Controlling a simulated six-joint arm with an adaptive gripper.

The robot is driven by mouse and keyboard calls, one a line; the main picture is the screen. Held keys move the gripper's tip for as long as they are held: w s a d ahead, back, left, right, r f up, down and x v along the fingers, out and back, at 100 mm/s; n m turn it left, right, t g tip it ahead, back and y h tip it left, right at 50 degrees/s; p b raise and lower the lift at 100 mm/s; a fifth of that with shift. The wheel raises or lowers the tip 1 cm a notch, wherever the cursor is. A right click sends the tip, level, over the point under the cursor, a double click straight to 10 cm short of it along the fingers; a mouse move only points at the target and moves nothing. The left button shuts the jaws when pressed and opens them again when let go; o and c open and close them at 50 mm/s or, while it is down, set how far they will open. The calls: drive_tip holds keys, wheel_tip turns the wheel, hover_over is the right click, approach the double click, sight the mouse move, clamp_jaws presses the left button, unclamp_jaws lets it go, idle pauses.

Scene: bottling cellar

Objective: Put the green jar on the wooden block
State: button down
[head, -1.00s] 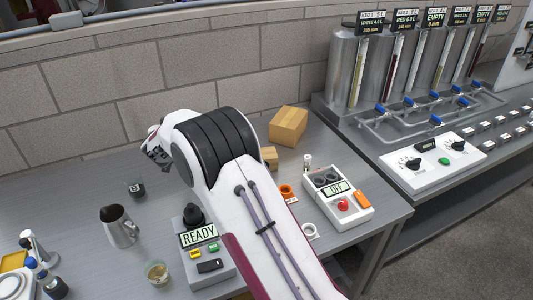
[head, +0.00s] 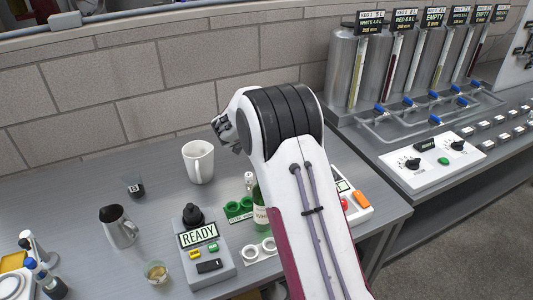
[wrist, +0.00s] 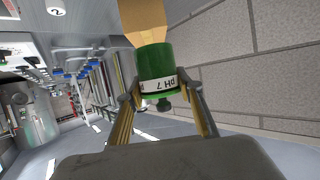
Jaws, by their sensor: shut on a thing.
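In the wrist view, my gripper (wrist: 161,88) is shut on the green jar (wrist: 155,60), with one finger on each side. The jar has a white band marked pH 7 and a dark knob on the side towards me. A tan, wood-coloured thing (wrist: 143,14) shows right beyond the jar's far end; I cannot tell whether it is the wooden block or a box, nor whether the jar touches it. In the head view, my arm hides the gripper, the jar and the block.
In the head view, a white mug (head: 198,161) stands left of my arm. A green bottle (head: 260,208) and green rings (head: 238,208) are close beside the arm. A READY device (head: 207,262), a metal jug (head: 118,227) and a small glass (head: 156,273) stand nearer the front.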

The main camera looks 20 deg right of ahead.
drive_tip(key=shift+s+d, duration=0.35)
drive_tip(key=shift+s, duration=0.05)
drive_tip(key=shift+f, duration=0.1)
drive_tip(key=shift+f, duration=3.1)
drive_tip(key=shift+f, duration=1.9)
drive_tip(key=shift+f, duration=0.1)
drive_tip(key=c, duration=1.4)
unclamp_jaws()
drive_tip(key=shift+o, duration=0.2)
